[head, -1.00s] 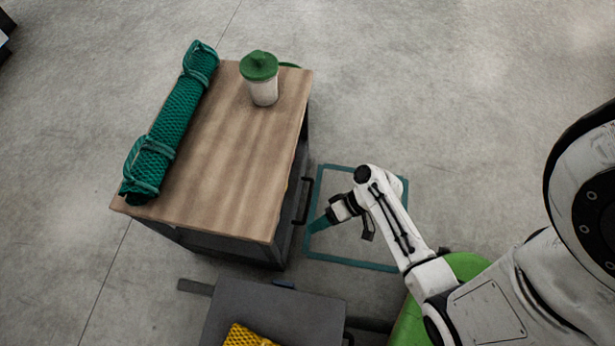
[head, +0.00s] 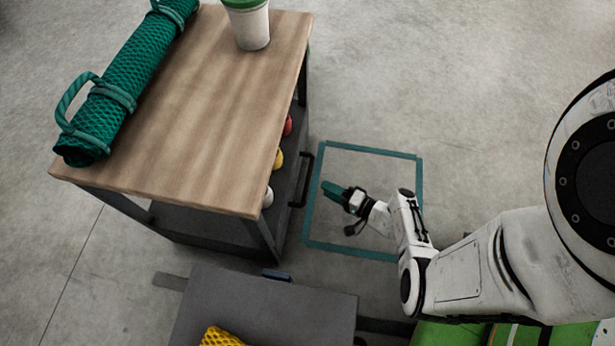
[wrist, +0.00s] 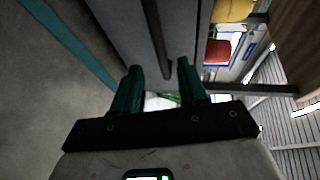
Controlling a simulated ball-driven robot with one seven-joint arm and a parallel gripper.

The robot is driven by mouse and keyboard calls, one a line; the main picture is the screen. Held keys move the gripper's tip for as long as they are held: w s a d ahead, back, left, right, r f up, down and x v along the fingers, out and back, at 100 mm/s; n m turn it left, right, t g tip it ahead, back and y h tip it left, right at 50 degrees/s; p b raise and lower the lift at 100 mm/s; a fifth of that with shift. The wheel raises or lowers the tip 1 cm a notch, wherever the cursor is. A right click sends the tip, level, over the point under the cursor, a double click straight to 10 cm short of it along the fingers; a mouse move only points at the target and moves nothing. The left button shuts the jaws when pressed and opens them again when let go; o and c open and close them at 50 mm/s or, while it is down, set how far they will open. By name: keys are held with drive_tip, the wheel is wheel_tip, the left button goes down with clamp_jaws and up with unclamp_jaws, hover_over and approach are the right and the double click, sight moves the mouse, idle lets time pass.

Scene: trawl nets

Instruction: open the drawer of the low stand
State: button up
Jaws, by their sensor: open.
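The wooden-topped stand (head: 190,110) has a grey drawer front on its right side, with a dark bar handle (head: 302,180). In the head view my gripper (head: 333,190) is right of the handle, apart from it, with its green fingers pointing left. In the wrist view my gripper (wrist: 159,68) is open and empty. The handle (wrist: 157,40) runs down the grey front (wrist: 125,30), its lower end appearing between the fingertips. I see no contact. The drawer looks shut or nearly so; I cannot tell exactly.
A rolled green net (head: 125,85) and a white cup (head: 252,28) with a green lid sit on the stand. Red, yellow and white items show under the top. A grey-topped piece (head: 270,310) with a yellow net stands in front. Teal tape (head: 365,150) outlines clear floor.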

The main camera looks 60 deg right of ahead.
sight(308, 178)
drive_tip(key=w, duration=0.3)
drive_tip(key=w+f+b, duration=0.1)
drive_tip(key=w, duration=0.1)
drive_tip(key=w+b, duration=0.1)
drive_tip(key=w, duration=0.2)
drive_tip(key=shift+w+d+f, duration=0.2)
drive_tip(key=shift+w+f, duration=0.15)
clamp_jaws()
